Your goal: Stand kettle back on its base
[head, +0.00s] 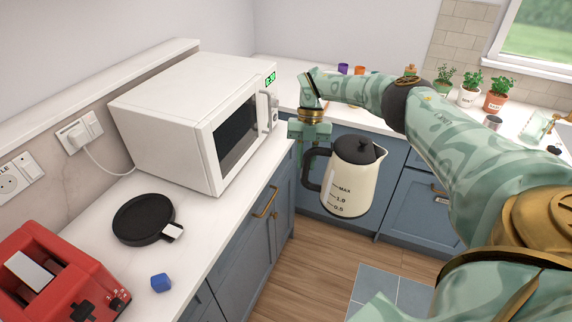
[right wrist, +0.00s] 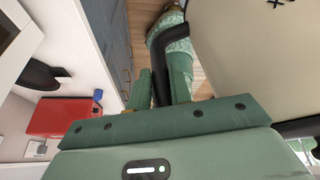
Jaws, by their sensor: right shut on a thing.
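The cream kettle (head: 349,183) has a black lid, a black handle and level marks on its side. It hangs roughly upright in the air, in front of the blue cabinets, beyond the counter's edge. My right gripper (head: 309,139) is shut on its black handle; in the right wrist view the handle (right wrist: 160,58) passes between the fingers. The round black base (head: 143,217), with a small pale tab, lies empty on the left counter, to the left of the kettle and nearer. It shows partly in the right wrist view (right wrist: 35,74). My left gripper is not in view.
A white microwave (head: 195,115) stands behind the base on the left counter (head: 215,225). A red toaster (head: 62,275) and a small blue block (head: 161,282) are in front of the base. Potted herbs (head: 469,88) stand on the far counter.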

